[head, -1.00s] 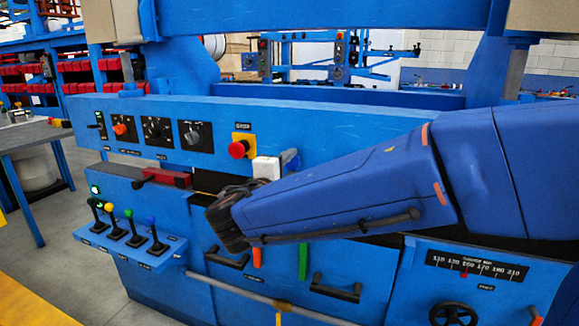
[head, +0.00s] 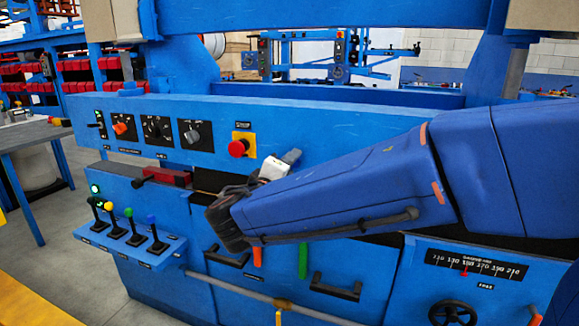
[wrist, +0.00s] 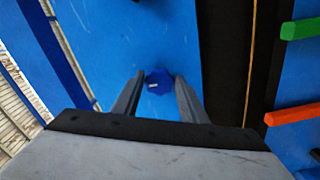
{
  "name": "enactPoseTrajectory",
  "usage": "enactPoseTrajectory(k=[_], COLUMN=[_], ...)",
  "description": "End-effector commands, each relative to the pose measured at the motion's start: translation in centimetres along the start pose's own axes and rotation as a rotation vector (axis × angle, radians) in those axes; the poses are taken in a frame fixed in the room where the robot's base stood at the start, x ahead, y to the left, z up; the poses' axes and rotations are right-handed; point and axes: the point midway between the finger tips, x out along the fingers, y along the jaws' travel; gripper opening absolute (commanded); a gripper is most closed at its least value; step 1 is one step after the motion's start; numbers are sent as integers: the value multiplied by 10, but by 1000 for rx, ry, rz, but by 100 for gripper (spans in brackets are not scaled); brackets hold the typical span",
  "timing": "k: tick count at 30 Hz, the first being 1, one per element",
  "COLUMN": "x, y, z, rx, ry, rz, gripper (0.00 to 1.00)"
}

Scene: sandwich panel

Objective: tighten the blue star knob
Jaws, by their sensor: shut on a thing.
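The blue star knob (wrist: 158,82) shows in the wrist view as a small dark blue shape with a pale mark, against a blue panel. My gripper (wrist: 156,86) has its two grey fingers on either side of the knob and is shut on it. In the head view the knob cannot be made out, and my blue arm covers much of the panel. A white and grey part of my wrist end shows tilted above the arm's tip.
A red stop button (head: 239,148) on a yellow plate sits just up and left of my wrist. A green bar (wrist: 300,28) and an orange bar (wrist: 292,115) stick out at the right in the wrist view. Several levers (head: 135,235) stand at the lower left.

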Motion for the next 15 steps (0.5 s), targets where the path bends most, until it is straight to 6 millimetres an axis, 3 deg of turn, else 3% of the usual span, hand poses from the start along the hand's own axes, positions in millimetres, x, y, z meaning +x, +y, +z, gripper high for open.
enactPoseTrajectory(k=[6,7,8,15], x=[0,0,0,0], y=[-1,-1,-1,0], z=[1,0,0,0], rx=[-1,-1,-1,-1], ry=[-1,-1,-1,0], rz=[-1,-2,-1,-1], gripper=[16,46,53,55])
